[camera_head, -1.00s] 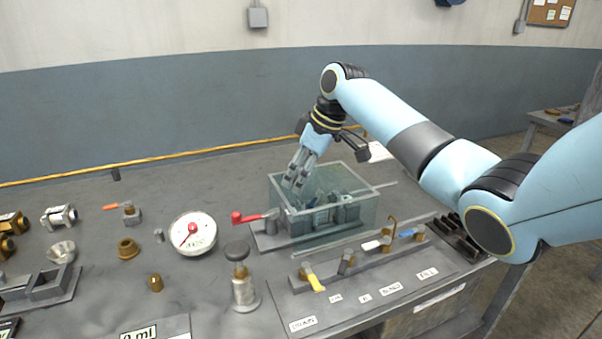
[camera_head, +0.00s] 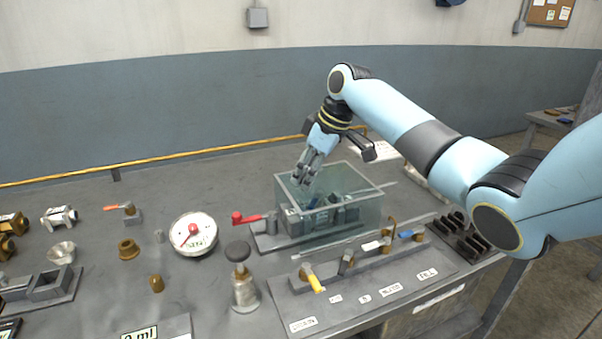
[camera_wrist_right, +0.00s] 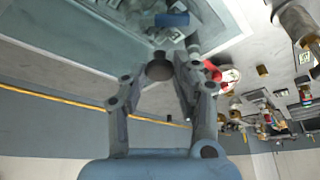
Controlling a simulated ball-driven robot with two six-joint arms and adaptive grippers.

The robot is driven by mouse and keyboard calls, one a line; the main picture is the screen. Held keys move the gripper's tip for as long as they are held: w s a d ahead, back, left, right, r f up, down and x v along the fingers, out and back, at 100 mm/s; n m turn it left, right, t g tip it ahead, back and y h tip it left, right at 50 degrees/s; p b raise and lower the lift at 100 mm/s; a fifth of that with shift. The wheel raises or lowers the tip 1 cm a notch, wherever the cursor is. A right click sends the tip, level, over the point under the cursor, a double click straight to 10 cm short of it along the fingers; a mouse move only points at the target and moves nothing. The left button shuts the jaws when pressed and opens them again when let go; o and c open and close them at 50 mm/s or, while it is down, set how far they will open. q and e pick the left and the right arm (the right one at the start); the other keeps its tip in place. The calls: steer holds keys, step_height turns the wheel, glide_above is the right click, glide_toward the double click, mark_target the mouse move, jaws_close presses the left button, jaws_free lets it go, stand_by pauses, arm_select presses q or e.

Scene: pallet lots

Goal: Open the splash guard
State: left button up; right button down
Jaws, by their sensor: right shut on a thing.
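The splash guard (camera_head: 352,215) is a clear, greenish box-shaped cover over a grey fixture on the bench, at the middle of the head view. It still surrounds the fixture. My right gripper (camera_head: 305,178) reaches down at the guard's upper left part, and its fingers are close together. In the right wrist view, the right gripper (camera_wrist_right: 165,62) closes around a small round dark piece by the guard's edge, and the guard's clear panel (camera_wrist_right: 95,38) lies beyond. The exact contact is partly hidden by the fingers. My left gripper is not in view.
A red-handled lever (camera_head: 246,218) stands just left of the guard. A row of coloured levers (camera_head: 347,262) lies in front. A dial gauge (camera_head: 194,234) and a black-topped plunger (camera_head: 243,280) stand to the left. Bench space behind the guard is mostly clear.

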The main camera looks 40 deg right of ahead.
glide_toward(336, 179)
steer(key=p+x, duration=0.1)
steer(key=x, duration=0.4)
steer(key=shift+a+f, duration=0.15)
steer(key=s+d+b, duration=0.1)
steer(key=s+d, duration=0.1)
steer(key=d, duration=0.6)
steer(key=shift+d, duration=0.35)
steer(key=c, duration=1)
jaws_free()
steer(key=v, duration=1.2)
steer(key=shift+a, duration=0.1)
steer(key=shift+s+f, duration=0.1)
